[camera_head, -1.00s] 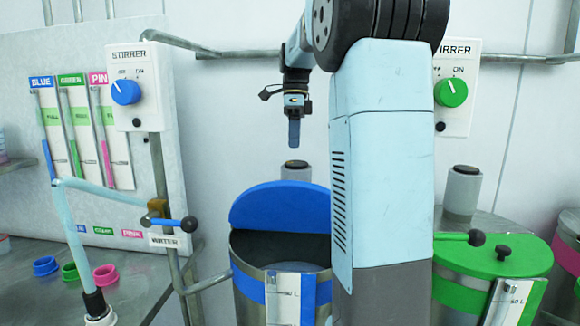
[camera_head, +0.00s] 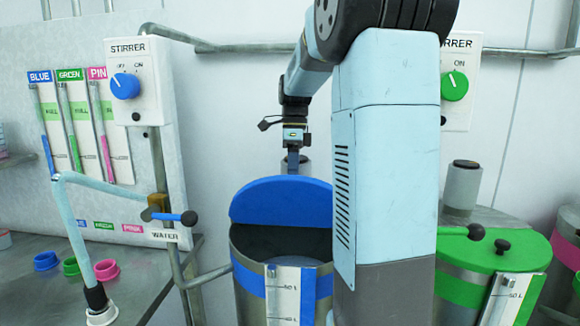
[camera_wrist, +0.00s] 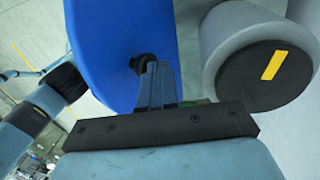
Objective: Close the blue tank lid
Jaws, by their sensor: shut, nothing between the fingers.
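The blue tank (camera_head: 244,285) stands in the lower middle of the head view. Its blue lid (camera_head: 280,200) is raised at the back, and the dark opening shows in front of it. In the wrist view the lid (camera_wrist: 110,40) is a large blue disc with a black knob. My gripper (camera_head: 293,168) is shut and empty, pointing down behind the lid's upper edge, its tips partly hidden by it. In the wrist view my gripper's fingers (camera_wrist: 156,85) are close to the knob; I cannot tell if they touch it.
A grey cylinder with a black top (camera_wrist: 260,60) stands close to my gripper on the right in the wrist view. The green-lidded tank (camera_head: 490,262) is at the right. A water pipe with a blue-handled valve (camera_head: 175,217) is at the left. Stirrer boxes hang on the wall.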

